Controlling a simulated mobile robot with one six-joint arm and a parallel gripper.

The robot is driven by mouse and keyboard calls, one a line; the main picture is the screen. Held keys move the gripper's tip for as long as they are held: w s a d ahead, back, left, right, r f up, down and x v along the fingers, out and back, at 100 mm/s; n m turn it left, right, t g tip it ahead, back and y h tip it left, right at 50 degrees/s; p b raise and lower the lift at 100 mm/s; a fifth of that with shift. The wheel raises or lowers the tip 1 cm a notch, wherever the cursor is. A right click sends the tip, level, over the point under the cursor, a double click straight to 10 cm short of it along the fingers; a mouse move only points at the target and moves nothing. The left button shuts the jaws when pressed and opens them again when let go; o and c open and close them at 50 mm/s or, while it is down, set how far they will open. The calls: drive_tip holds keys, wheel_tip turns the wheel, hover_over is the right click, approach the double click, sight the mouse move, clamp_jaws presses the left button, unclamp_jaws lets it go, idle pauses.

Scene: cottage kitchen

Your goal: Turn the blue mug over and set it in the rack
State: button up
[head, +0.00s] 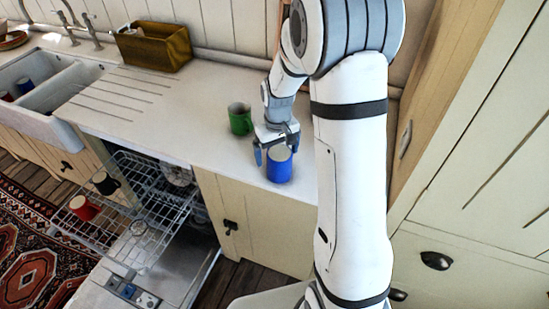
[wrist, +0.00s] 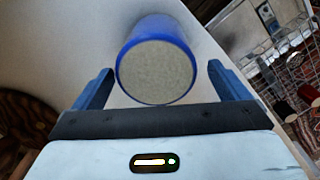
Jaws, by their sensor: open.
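The blue mug (head: 279,168) stands on the worktop near its front edge, just right of the open dishwasher. Its pale round end with a thin blue rim faces up; I cannot tell for certain whether this is base or mouth. No handle shows. My gripper (head: 275,150) is open at the mug, with one finger on each side. In the wrist view the mug (wrist: 157,65) sits between the spread fingers, with gaps on both sides. The wire rack (head: 150,222) is pulled out of the dishwasher at lower left. It holds a red mug (head: 83,207) and a black mug (head: 105,183).
A green mug (head: 240,120) stands on the worktop (head: 180,120) behind and left of the blue mug. A wooden box (head: 153,47) is at the back wall. The white sink (head: 50,95) at left holds other mugs. The dishwasher door (head: 130,285) hangs open below the rack.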

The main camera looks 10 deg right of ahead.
drive_tip(key=shift+s+d+f+p, duration=0.1)
drive_tip(key=shift+f+p, duration=0.1)
drive_tip(key=shift+f, duration=0.7)
drive_tip(key=shift+d+f+p, duration=0.1)
drive_tip(key=shift+f+p, duration=0.05)
drive_tip(key=shift+f, duration=0.7)
drive_tip(key=shift+c, duration=0.5)
drive_tip(key=c, duration=1.3)
